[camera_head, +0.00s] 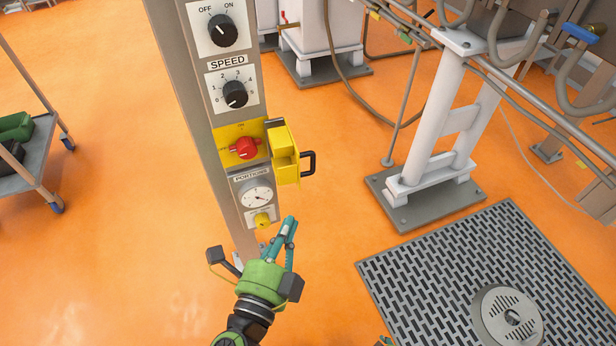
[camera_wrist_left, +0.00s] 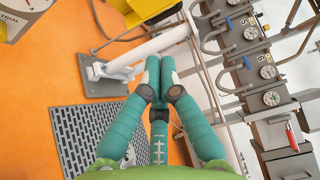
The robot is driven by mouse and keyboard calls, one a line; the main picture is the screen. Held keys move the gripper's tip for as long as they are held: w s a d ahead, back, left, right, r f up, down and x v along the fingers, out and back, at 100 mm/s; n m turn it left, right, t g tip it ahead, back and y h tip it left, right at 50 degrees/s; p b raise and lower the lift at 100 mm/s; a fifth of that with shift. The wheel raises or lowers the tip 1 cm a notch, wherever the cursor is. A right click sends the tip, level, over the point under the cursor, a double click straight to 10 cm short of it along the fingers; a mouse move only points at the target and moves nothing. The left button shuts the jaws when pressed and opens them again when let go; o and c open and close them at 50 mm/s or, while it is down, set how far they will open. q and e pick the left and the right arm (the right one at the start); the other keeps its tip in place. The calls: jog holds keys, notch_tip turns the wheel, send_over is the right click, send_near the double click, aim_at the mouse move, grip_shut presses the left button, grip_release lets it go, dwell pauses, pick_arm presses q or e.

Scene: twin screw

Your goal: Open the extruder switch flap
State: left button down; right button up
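The yellow extruder switch flap (camera_head: 285,155) stands swung out to the right of its panel on the grey control post, with its black handle (camera_head: 308,163) at the far right side. The red rotary switch (camera_head: 244,148) shows uncovered on the yellow plate. My left gripper (camera_head: 288,226) is below the flap, near the post's lower end, apart from the handle. Its teal fingers point up and are empty. In the left wrist view the fingertips (camera_wrist_left: 159,78) meet. Only a small piece, perhaps of my right gripper, shows at the head view's bottom edge.
On the post are a speed knob (camera_head: 235,95), an OFF/ON knob (camera_head: 222,30), a dial (camera_head: 257,196) and a yellow button (camera_head: 262,220). A white-legged stand (camera_head: 437,120) and a floor grate (camera_head: 420,270) are to the right. A cart (camera_head: 30,155) stands left. Orange floor between is clear.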

aim_at(312, 168)
pick_arm(q)
jog(key=p+x, duration=0.1)
jog(key=x, duration=1.1)
jog(key=shift+w+p, duration=0.25)
jog(key=shift+p, duration=0.15)
pick_arm(e)
jog(key=shift+g, duration=0.5)
jog(key=s, duration=0.5)
jog(key=shift+d, duration=0.3)
